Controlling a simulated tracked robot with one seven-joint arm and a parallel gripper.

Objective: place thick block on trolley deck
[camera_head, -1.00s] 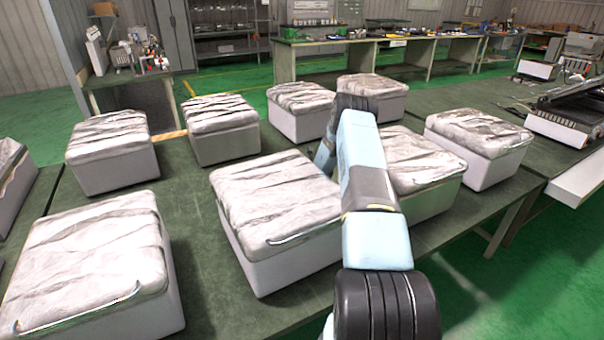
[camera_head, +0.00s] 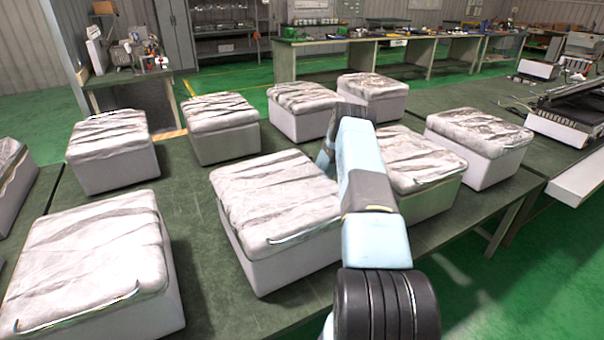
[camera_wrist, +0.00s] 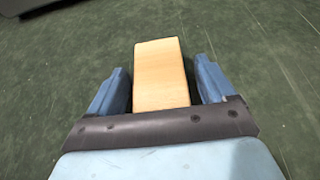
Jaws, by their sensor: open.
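A light wooden block (camera_wrist: 161,72) lies on the dark green tabletop in the wrist view. My gripper (camera_wrist: 160,85) is open, with its two blue fingers on either side of the block's near part. A small gap shows between the block and each finger. The block's far end reaches past the fingertips, and its near end is hidden behind the dark gripper body. In the head view my arm and the white boxes hide the block and the gripper. I cannot make out a trolley deck in either view.
Several white boxes with wrinkled grey-white tops, such as the front middle box (camera_head: 278,205), stand on the green table (camera_head: 205,262). Another box (camera_head: 425,165) is just right of my arm. In the wrist view, a dark object (camera_wrist: 35,6) is at the upper left.

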